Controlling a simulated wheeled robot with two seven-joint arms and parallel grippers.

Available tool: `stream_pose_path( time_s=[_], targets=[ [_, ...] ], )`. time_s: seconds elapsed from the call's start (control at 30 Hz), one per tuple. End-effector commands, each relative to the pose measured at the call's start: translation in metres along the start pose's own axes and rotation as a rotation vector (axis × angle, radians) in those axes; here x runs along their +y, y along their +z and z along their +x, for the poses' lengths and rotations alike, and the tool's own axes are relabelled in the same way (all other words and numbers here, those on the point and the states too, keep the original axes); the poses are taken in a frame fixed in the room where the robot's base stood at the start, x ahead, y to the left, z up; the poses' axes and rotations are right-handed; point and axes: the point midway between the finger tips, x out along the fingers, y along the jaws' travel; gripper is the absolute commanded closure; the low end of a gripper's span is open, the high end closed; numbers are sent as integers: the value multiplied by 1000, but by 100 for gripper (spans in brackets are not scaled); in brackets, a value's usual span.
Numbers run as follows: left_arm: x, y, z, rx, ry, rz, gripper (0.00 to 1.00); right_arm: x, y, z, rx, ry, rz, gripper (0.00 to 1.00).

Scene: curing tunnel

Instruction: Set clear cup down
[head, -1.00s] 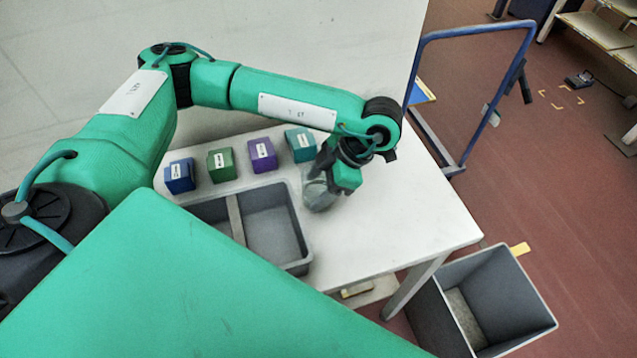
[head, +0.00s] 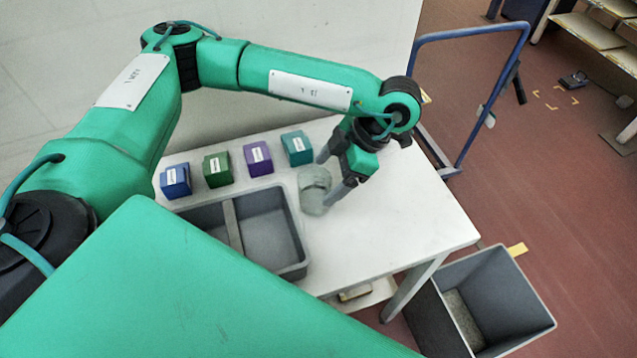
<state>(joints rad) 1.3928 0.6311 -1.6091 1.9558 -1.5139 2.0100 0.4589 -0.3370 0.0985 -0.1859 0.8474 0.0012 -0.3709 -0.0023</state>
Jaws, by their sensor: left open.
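The clear cup (head: 314,188) stands on the white table (head: 405,235), just right of the grey divided tray. It looks upright. My left gripper (head: 331,175) is open, with its two fingers apart at the cup's far and right sides. The cup shows between and in front of the fingers; I cannot tell whether a finger still touches it. My right gripper is not in view.
The grey divided tray (head: 303,268) is empty. Blue (head: 175,181), green (head: 217,169), purple (head: 258,158) and teal (head: 297,148) boxes stand in a row behind it. A grey bin (head: 545,322) is on the floor by the table's right corner. A blue-framed cart (head: 470,38) stands behind.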

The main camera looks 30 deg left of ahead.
Motion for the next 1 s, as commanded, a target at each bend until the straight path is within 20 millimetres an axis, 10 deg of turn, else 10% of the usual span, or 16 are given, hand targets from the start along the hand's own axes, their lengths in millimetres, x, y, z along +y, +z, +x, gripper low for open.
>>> stream_pose_path(
  time_s=[0.4, 1.0],
  targets=[
    [0, 0, -60, 0, 3, -1, 18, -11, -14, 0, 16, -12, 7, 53],
    [0, 0, -67, 1, 0, 0, 18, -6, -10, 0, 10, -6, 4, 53]
  ],
)
